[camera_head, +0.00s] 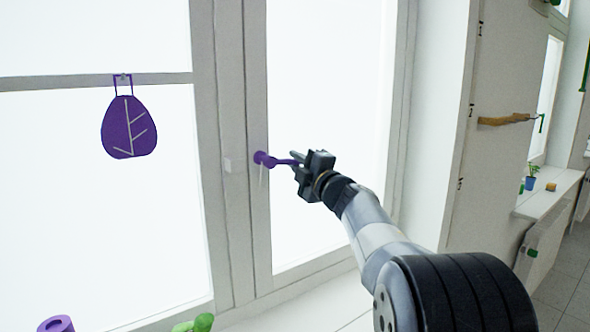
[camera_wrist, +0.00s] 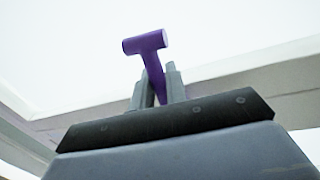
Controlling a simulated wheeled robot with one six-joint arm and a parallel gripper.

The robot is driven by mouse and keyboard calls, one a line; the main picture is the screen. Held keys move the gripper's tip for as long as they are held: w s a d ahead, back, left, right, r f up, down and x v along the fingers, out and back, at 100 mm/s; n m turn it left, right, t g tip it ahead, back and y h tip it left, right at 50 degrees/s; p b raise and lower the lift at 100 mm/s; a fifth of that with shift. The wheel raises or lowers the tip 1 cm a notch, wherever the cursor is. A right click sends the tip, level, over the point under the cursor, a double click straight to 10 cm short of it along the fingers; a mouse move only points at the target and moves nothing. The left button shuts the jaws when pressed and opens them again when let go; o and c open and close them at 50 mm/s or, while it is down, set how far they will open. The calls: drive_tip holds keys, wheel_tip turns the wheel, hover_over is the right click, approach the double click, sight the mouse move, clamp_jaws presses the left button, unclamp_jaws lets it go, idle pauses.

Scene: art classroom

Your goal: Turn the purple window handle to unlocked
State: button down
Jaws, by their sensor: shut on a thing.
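The purple window handle (camera_head: 264,158) is mounted on the right-hand window frame (camera_head: 257,215). In the head view its lever points to the right, roughly level, toward my gripper (camera_head: 297,170). My gripper is shut on the lever's free end. In the wrist view the handle (camera_wrist: 147,42) shows as a T shape, with its lever between the two fingers of my gripper (camera_wrist: 157,85). The tip of the lever is hidden by the fingers and gripper body.
A purple leaf ornament (camera_head: 129,127) hangs on the left window. A purple roll (camera_head: 57,324) and a green object (camera_head: 195,323) stand at the lower left. A wall with a wooden holder (camera_head: 507,119) and a sill with a small blue pot (camera_head: 530,183) are at right.

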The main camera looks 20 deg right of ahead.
drive_tip(key=shift+r+n+y, duration=0.3)
drive_tip(key=shift+r+n, duration=0.2)
drive_tip(key=shift+n, duration=0.6)
drive_tip(key=shift+r, duration=0.1)
drive_tip(key=c, duration=1.5)
unclamp_jaws()
drive_tip(key=b+v, duration=0.3)
drive_tip(key=v, duration=0.8)
drive_tip(key=shift+w+r, duration=0.1)
drive_tip(key=shift+w, duration=0.05)
drive_tip(key=p+x, duration=0.3)
drive_tip(key=x, duration=0.7)
drive_tip(key=shift+w+a, duration=0.15)
drive_tip(key=shift+w, duration=0.15)
